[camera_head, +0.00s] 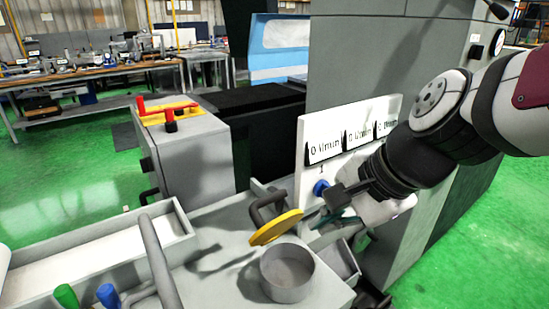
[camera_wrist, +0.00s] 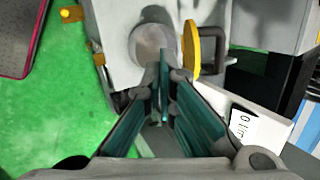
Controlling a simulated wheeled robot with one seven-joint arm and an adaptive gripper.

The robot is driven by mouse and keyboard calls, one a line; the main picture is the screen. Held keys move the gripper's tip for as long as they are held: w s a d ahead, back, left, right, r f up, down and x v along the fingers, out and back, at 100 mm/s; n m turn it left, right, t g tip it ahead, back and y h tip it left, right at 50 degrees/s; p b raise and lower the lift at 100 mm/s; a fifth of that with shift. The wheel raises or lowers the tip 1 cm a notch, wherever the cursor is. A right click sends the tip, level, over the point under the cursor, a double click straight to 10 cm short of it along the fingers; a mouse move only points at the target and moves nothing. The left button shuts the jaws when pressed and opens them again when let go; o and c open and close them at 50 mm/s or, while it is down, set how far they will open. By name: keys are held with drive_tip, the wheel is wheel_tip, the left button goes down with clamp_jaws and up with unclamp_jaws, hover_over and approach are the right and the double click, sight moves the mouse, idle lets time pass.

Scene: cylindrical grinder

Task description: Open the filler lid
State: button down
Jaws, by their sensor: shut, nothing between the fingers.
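The yellow round filler lid (camera_head: 276,228) stands tilted up at the far edge of the grey round filler neck (camera_head: 287,278), whose mouth is uncovered. In the wrist view the lid (camera_wrist: 190,46) shows nearly edge-on, to the right of the filler neck (camera_wrist: 150,42). My gripper (camera_head: 322,218) is to the right of the lid in the head view, above the machine top. I cannot tell whether a finger touches the lid.
A dark grey handle (camera_head: 268,205) rises behind the lid. A white panel with gauges (camera_head: 345,150) stands close behind my gripper. Green and blue knobs (camera_head: 85,296) and a curved bar (camera_head: 160,262) are at the front left. Green floor lies open at the left.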

drive_tip(key=w+a+f+m+b, duration=0.1)
drive_tip(key=w+a+f+m, duration=0.1)
drive_tip(key=w+f+m, duration=0.2)
drive_tip(key=w+a+f+m+t+b, duration=0.1)
drive_tip(key=w+a+f+m+b, duration=0.1)
drive_tip(key=w+f+m, duration=0.3)
drive_tip(key=w+a+f+m+t+b, duration=0.1)
drive_tip(key=w+a+f+m, duration=0.2)
drive_tip(key=w+f+m, duration=0.2)
drive_tip(key=shift+w+a+m+b, duration=0.15)
drive_tip(key=shift+w+m, duration=0.6)
drive_tip(key=shift+w, duration=0.85)
drive_tip(key=shift+w+a+m+b, duration=0.15)
drive_tip(key=shift+w+m, duration=0.6)
drive_tip(key=shift+w, duration=0.85)
drive_tip(key=shift+w+a+r+p, duration=0.1)
drive_tip(key=shift+r+p, duration=0.15)
drive_tip(key=shift+p, duration=1.15)
